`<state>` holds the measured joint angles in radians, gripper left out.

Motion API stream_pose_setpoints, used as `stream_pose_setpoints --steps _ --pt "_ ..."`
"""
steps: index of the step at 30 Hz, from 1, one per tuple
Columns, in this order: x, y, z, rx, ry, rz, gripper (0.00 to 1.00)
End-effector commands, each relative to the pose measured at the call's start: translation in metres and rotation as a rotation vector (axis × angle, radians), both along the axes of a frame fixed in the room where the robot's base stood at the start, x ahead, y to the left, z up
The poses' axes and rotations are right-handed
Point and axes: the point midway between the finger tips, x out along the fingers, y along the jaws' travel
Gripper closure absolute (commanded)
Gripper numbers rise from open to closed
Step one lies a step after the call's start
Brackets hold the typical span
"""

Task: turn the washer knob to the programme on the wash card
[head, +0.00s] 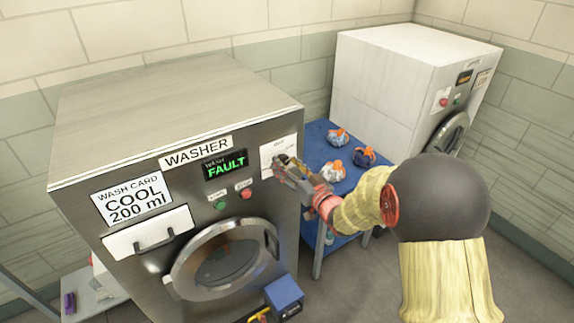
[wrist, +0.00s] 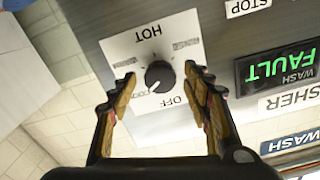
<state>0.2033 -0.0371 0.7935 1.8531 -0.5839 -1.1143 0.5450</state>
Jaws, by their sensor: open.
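The washer (head: 110,110) is a metal front-loader at left in the head view. Its wash card (head: 132,199) reads COOL, 200 ml. The dark round knob (wrist: 159,76) sits on a white dial plate (wrist: 148,52), seen upside down in the wrist view, with OFF and HOT legible. A pale mark on the knob points to the lower left in that view, left of OFF; the smaller labels are blurred. My gripper (wrist: 160,82) is open, its fingers on either side of the knob, with visible gaps. In the head view my gripper (head: 279,172) partly hides the dial plate.
The washer display (head: 226,166) reads WASH FAULT. Green and red buttons (head: 232,198) sit below it. A blue table (head: 318,133) with several wrapped bundles stands right of the washer, before a white machine (head: 385,75). A blue box (head: 284,293) is near the washer door.

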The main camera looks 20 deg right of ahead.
Motion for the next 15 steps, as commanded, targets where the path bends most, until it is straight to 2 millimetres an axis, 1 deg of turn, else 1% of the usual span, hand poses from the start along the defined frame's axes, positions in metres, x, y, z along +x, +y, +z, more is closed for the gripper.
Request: stream_pose_setpoints --steps 5,12,15 --pt "-0.022 -0.008 0.000 0.000 0.000 -0.003 0.51" --pt "-0.069 -0.024 0.000 0.000 0.001 -0.004 0.51" --pt "-0.086 -0.029 0.000 0.000 0.001 -0.003 0.51"
